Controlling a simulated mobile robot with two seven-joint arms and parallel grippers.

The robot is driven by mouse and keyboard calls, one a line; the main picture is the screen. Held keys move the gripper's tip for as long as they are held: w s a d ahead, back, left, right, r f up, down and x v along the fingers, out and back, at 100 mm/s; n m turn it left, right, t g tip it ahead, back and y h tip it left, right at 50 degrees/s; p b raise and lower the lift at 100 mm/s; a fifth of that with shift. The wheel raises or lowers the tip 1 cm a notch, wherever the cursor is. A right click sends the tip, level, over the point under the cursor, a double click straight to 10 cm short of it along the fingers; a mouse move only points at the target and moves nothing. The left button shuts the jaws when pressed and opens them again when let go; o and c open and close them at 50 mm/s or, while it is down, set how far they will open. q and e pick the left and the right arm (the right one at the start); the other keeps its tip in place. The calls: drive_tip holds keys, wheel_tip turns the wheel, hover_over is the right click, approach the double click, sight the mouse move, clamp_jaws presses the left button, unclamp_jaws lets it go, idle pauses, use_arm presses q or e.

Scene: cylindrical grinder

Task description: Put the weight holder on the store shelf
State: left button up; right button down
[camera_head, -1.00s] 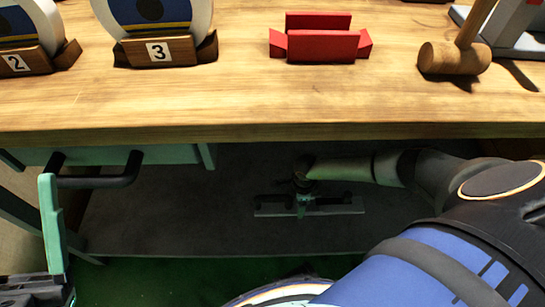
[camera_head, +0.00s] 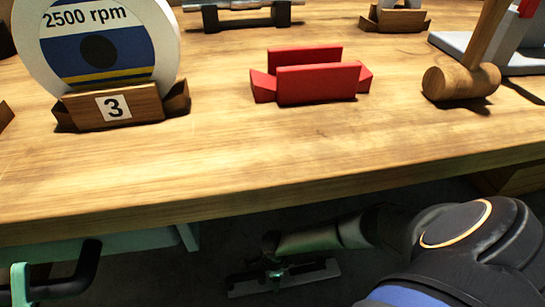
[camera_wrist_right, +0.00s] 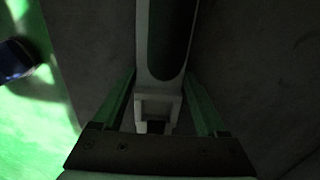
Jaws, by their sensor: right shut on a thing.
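In the right wrist view the weight holder (camera_wrist_right: 158,95) lies between the two green fingers of my right gripper (camera_wrist_right: 160,108) and runs up out of the picture. Whether it touches the shelf is too dark to tell.
The wooden table edge (camera_head: 250,200) hangs over my right arm. On top are a red block holder (camera_head: 315,80), a wooden mallet (camera_head: 462,82) and a grinding wheel (camera_head: 100,50) on stand 3. A drawer with a black handle (camera_head: 70,285) is at the left.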

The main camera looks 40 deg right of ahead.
use_arm(q)
drive_tip(key=shift+r, duration=0.1)
use_arm(e)
drive_tip(key=shift+r, duration=0.2)
drive_tip(key=shift+f, duration=0.1)
unclamp_jaws()
use_arm(q)
drive_tip(key=shift+s+a, duration=0.1)
